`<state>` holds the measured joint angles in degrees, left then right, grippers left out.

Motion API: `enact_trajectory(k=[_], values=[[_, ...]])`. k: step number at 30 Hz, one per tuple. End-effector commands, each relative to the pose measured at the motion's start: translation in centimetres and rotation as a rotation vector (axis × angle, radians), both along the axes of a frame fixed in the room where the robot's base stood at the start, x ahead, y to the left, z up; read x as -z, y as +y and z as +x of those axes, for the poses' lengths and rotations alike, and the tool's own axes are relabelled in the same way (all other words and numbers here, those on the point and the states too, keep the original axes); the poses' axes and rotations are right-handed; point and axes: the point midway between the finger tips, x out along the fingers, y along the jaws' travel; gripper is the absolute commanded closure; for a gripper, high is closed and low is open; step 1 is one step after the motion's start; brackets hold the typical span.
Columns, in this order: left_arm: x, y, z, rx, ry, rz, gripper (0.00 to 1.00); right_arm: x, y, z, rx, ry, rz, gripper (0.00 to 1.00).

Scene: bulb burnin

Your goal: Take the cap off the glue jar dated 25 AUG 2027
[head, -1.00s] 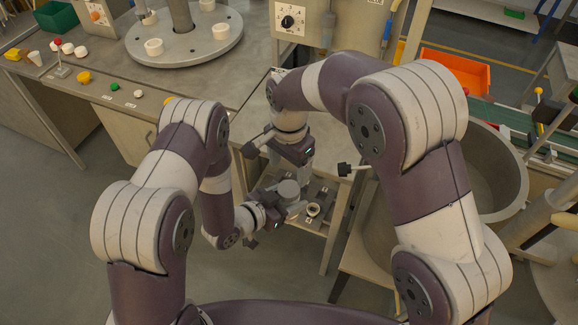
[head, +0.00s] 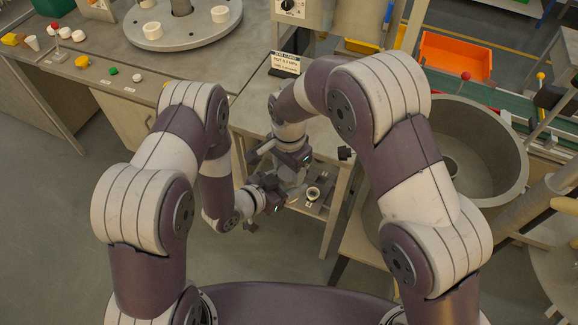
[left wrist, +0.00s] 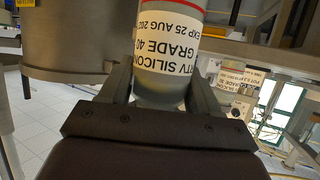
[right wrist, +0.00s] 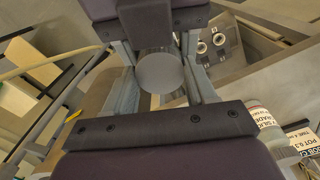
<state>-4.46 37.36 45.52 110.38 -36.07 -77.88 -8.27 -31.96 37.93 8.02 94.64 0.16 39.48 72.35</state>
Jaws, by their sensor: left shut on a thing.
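The glue jar (left wrist: 163,50) is in my left gripper (left wrist: 165,92), upside down in the left wrist view. Its white label reads RTV SILICONE GRADE 40, EXP 25 AUG 202, with the last digit cut off. The left fingers are shut on its sides. In the right wrist view the round grey cap (right wrist: 160,73) faces the camera, between the fingers of my right gripper (right wrist: 163,85). Those fingers look open, with a slim gap beside the cap; contact is unclear. In the head view the left gripper (head: 272,186) and right gripper (head: 297,160) are close together, mostly hiding the jar.
Another labelled silicone jar (right wrist: 262,118) stands near a printed sign (right wrist: 305,145) in the right wrist view. A low stand with a pale ring (head: 313,193) is beside the grippers. A large round tub (head: 475,150) is to the right.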

Motion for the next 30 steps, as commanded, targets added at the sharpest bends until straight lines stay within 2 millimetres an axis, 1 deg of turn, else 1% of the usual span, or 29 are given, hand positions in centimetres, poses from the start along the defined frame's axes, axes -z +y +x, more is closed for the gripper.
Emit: enact_trajectory(k=[2,4,9,12,20,21,22,23,30], values=[[-0.05,0.02,0.05,-0.001,-0.001,0.000,1.00,0.00,-0.03,-0.03,-0.008,0.001,-0.001,0.81],[-0.05,0.02,0.05,-0.001,-0.001,0.000,1.00,-0.01,-0.04,-0.03,-0.090,0.001,0.000,0.81],[-0.05,0.04,0.06,-0.002,-0.001,0.000,1.00,-0.04,-0.07,-0.03,-0.455,0.002,0.000,0.81],[-0.04,0.04,0.06,-0.002,-0.001,0.000,1.00,-0.04,-0.08,-0.01,-0.564,0.002,0.001,0.81],[-0.03,0.06,0.06,-0.003,-0.001,-0.001,1.00,-0.03,-0.10,-0.02,-0.578,0.002,0.001,0.81],[-0.03,0.06,0.06,-0.003,-0.001,-0.001,1.00,-0.03,-0.11,-0.03,-0.578,0.002,0.001,0.31],[-0.03,0.06,0.06,-0.002,-0.001,-0.001,1.00,-0.03,-0.10,-0.02,-0.578,0.002,0.001,0.22],[-0.03,0.04,0.06,-0.002,-0.001,-0.001,1.00,-0.03,-0.09,-0.03,-0.577,0.002,0.001,0.19],[-0.08,-0.03,0.05,0.000,-0.002,-0.001,1.00,-0.05,-0.01,0.02,-0.576,0.000,0.003,0.19]])
